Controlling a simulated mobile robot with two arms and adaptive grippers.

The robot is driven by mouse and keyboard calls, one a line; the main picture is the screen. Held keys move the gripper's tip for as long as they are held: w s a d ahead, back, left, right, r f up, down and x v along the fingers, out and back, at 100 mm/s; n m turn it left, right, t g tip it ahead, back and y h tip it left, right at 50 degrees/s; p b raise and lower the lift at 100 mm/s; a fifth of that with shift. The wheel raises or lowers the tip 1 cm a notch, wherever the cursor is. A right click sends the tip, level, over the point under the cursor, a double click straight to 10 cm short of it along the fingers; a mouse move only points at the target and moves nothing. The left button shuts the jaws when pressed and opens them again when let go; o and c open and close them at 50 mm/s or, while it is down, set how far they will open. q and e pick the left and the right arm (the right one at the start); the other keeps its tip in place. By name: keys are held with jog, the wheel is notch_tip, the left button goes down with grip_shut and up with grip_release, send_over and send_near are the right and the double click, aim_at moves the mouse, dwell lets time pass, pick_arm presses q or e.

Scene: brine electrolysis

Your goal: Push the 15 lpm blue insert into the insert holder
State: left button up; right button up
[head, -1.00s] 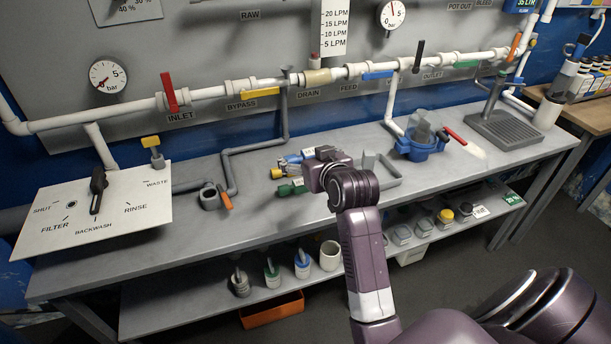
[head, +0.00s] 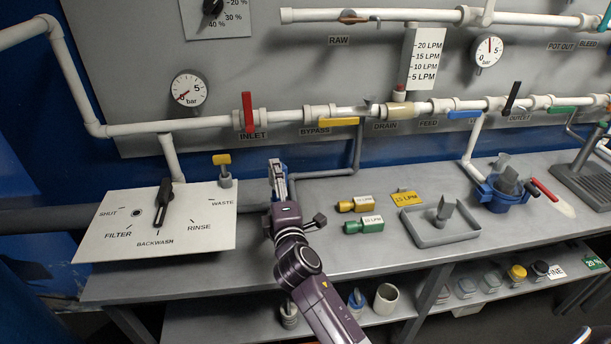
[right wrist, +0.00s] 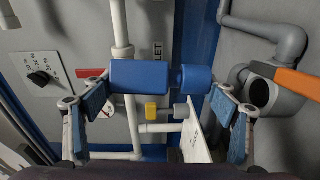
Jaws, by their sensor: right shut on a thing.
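The blue insert (right wrist: 140,76) is a short stepped cylinder, held crosswise between the fingertips of my right gripper (right wrist: 160,92) in the right wrist view. In the head view my right gripper (head: 278,178) is raised above the bench left of the other inserts, and only a bit of blue shows at its fingers. The insert's flow label cannot be read. A grey open-ended pipe socket (right wrist: 262,92) with an orange handle, which looks like the insert holder, is right of the insert and apart from it. My gripper and arm hide it in the head view. My left gripper is not in view.
A yellow insert (head: 358,204) and a green insert (head: 366,225) lie on the bench beside a yellow tag (head: 407,198) and a grey tray (head: 437,238). The white valve panel (head: 100,237) stands left of my gripper. A grey drain pipe (head: 357,148) runs behind.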

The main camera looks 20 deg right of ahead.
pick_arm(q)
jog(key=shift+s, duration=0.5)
pick_arm(e)
jog(key=shift+w+a+f+n+y, duration=0.15)
jog(key=shift+a+n+y, duration=0.3)
jog(key=shift+a, duration=0.6)
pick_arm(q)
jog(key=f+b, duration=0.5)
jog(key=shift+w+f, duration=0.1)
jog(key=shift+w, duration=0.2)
pick_arm(e)
notch_tip(320, 180, down, 6)
jog(key=shift+r, duration=0.2)
